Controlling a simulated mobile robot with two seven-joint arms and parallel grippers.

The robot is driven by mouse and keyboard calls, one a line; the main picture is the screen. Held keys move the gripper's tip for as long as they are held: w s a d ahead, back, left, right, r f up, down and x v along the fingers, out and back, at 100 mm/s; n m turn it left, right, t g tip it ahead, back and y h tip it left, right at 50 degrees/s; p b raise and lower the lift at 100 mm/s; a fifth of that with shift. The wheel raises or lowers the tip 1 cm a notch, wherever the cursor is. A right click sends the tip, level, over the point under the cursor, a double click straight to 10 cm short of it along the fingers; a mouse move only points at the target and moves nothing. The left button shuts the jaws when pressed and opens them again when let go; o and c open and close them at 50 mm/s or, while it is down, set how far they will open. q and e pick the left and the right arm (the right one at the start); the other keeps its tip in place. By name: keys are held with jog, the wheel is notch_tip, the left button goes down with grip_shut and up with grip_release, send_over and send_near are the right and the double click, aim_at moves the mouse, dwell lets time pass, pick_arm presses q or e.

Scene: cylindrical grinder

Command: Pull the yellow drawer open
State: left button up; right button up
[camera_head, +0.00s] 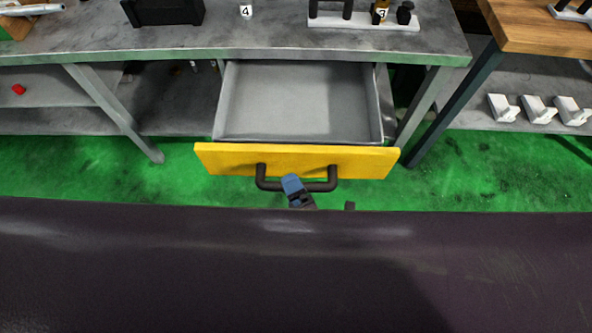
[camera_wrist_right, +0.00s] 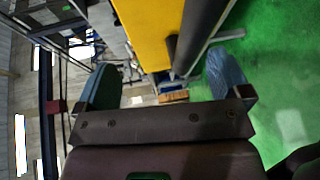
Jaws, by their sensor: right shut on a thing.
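The yellow drawer (camera_head: 225,160) is pulled out from under the grey workbench, with its empty grey inside (camera_head: 300,100) showing. Its dark bar handle (camera_head: 262,180) sits on the front face. My right gripper (camera_head: 294,186) is at the middle of this handle, shut on it; its blue fingertip shows over the bar. In the right wrist view the yellow front (camera_wrist_right: 152,35) and the dark handle (camera_wrist_right: 198,30) lie between my two blue fingers (camera_wrist_right: 165,78). My left gripper is not in view.
The grey workbench top (camera_head: 230,38) holds a black bin (camera_head: 162,11) and a white stand (camera_head: 365,22). A wooden-topped table (camera_head: 540,33) stands to the right, with white parts (camera_head: 540,110) on its lower shelf. Green floor (camera_head: 480,180) is clear beside the drawer.

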jog(key=shift+s+d+r, duration=0.1)
jog(key=shift+s+r, duration=0.05)
jog(key=shift+r, duration=0.3)
jog(key=c, duration=0.4)
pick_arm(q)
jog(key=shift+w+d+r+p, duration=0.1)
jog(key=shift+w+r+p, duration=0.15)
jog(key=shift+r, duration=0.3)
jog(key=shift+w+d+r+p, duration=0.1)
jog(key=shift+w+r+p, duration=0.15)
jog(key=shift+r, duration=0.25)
pick_arm(e)
jog(key=s+d+f, duration=0.1)
jog(key=s, duration=0.2)
jog(key=s+d+f, duration=0.1)
jog(key=s+d, duration=0.1)
jog(key=s, duration=0.2)
jog(key=s+d+f, duration=0.1)
jog(key=s, duration=0.2)
jog(key=shift+s+d, duration=0.15)
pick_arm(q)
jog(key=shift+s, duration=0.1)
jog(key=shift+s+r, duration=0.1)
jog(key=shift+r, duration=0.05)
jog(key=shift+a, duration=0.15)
